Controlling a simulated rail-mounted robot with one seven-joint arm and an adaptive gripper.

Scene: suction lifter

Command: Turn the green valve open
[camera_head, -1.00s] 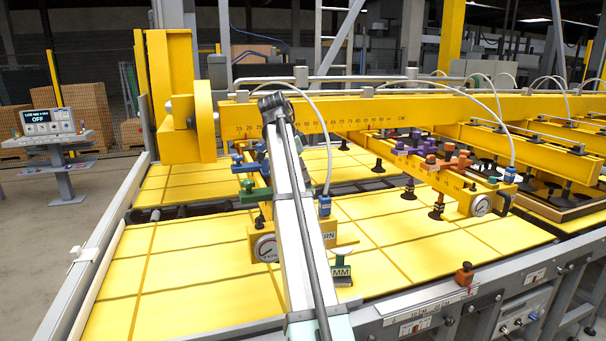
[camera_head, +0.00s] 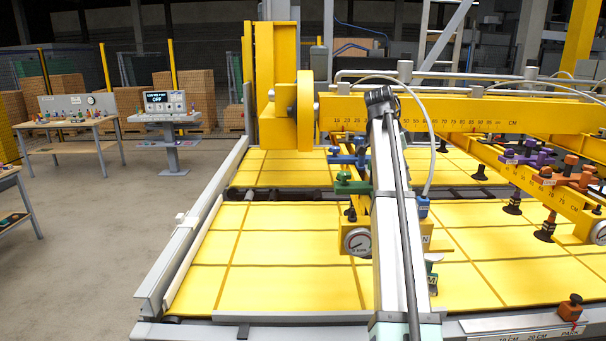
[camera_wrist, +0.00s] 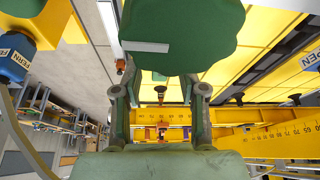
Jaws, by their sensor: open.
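A large green knob-like piece with a blank pale strip (camera_wrist: 180,35) fills the top of the wrist view, close to the camera. My gripper (camera_wrist: 160,88) is below it in that view, with its two fingers apart and open. The upper ends of the fingers meet the green piece's edge, so I cannot tell whether they touch it. In the head view a green valve (camera_head: 352,185) sits on the yellow beam, just left of my arm. Another green part (camera_head: 432,275) shows low behind my arm, mostly hidden. My gripper is not clearly visible in the head view.
A blue part labelled FERN (camera_wrist: 14,55) is close at left in the wrist view. Purple (camera_head: 535,157) and orange (camera_head: 575,178) valves stand farther right. A console reading OFF (camera_head: 165,105) stands at left, with open floor before it.

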